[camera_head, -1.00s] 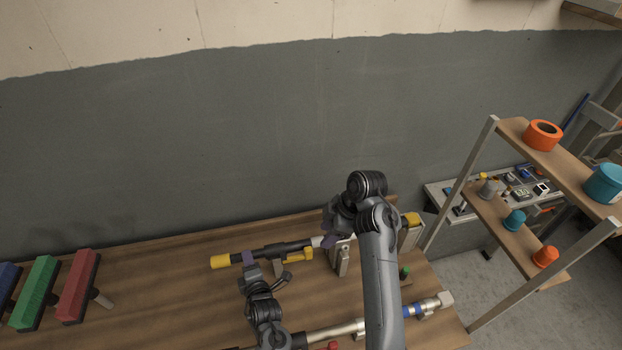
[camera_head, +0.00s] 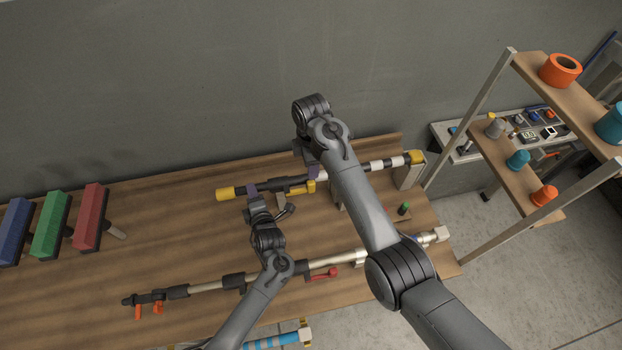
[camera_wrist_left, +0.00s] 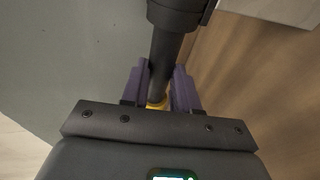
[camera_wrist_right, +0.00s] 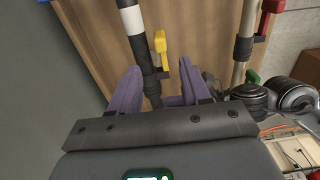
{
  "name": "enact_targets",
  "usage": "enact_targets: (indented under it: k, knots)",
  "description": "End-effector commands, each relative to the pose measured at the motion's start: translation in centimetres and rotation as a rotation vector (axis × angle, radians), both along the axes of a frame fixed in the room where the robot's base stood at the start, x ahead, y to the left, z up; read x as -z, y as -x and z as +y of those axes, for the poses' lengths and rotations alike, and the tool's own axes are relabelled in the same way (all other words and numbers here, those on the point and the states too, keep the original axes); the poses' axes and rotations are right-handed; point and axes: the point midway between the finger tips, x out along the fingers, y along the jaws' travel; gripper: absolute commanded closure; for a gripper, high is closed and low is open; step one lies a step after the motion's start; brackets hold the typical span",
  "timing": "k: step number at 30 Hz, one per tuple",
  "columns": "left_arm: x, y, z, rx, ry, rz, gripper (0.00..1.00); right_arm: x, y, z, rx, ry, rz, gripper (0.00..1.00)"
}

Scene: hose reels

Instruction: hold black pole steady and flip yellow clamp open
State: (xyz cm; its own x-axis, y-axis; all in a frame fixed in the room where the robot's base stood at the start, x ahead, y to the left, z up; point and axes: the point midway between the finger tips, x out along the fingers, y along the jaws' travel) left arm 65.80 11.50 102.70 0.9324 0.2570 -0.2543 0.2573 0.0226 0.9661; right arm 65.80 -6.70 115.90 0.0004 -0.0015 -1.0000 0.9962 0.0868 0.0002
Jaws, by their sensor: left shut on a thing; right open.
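The black pole (camera_head: 280,187) lies across the back of the table, with a yellow left end and white bands to the right. My left gripper (camera_head: 253,189) is shut on the pole near its yellow end; its purple fingers (camera_wrist_left: 160,85) sit on both sides of the pole. The yellow clamp (camera_head: 311,187) is on the pole's middle part, and shows as a yellow lever in the right wrist view (camera_wrist_right: 161,48). My right gripper (camera_head: 312,171) is at the clamp, open; its fingers (camera_wrist_right: 160,90) are apart, with the pole between them and the clamp just beyond.
A second pole (camera_head: 205,286) with a red lever (camera_head: 326,274) and orange levers lies nearer the front. Blue, green and red blocks (camera_head: 90,217) stand at the left. A shelf (camera_head: 545,80) stands at the right. The table between the blocks and the poles is clear.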

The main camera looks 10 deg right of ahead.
Motion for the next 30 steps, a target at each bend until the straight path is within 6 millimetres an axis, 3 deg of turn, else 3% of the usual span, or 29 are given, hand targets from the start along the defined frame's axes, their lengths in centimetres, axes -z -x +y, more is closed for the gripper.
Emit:
enact_targets:
  k: [6,15,29,30]
  knots:
    - [0.1,0.0,0.0,-0.001,-0.001,0.001,1.0,3.9,0.1,0.0,0.001,0.0,0.003,0.53]
    - [0.1,0.0,0.0,-0.001,0.0,0.001,1.0,7.6,0.0,0.0,0.0,-0.001,0.002,0.53]
    - [0.1,0.0,0.0,0.0,0.0,0.001,1.0,8.5,0.0,0.0,0.0,-0.001,0.0,0.53]
    - [0.1,0.0,0.0,0.0,0.0,0.001,1.0,8.5,0.0,0.0,0.0,-0.001,0.0,0.58]
